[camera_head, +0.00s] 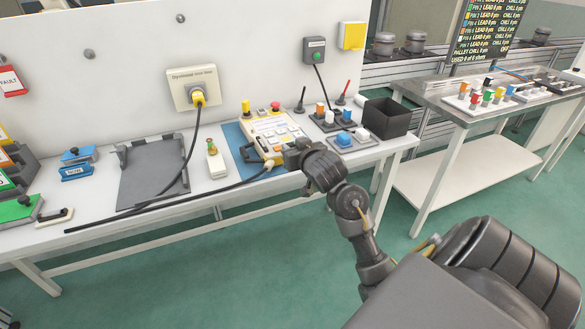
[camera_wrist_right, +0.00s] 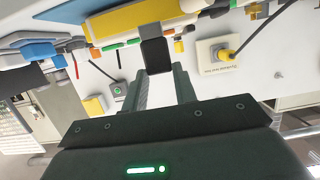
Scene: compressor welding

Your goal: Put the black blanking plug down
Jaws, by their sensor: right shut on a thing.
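My right gripper (camera_head: 290,155) is over the front right part of the table, by the blue mat with the panel box. In the right wrist view its two fingers (camera_wrist_right: 158,85) are shut on a small black block-like piece, which I take to be the black blanking plug (camera_wrist_right: 156,54). The plug is at the fingertips; in the head view I cannot make it out against the dark gripper. Whether it touches anything beneath is unclear. My left gripper is not in view.
The panel box (camera_head: 270,130) lies on a blue mat (camera_head: 236,140). A black bin (camera_head: 386,118) and trays with coloured pieces (camera_head: 333,118) stand to the right. A grey tray (camera_head: 152,172) and a black cable (camera_head: 150,208) are to the left. A white wall rises behind.

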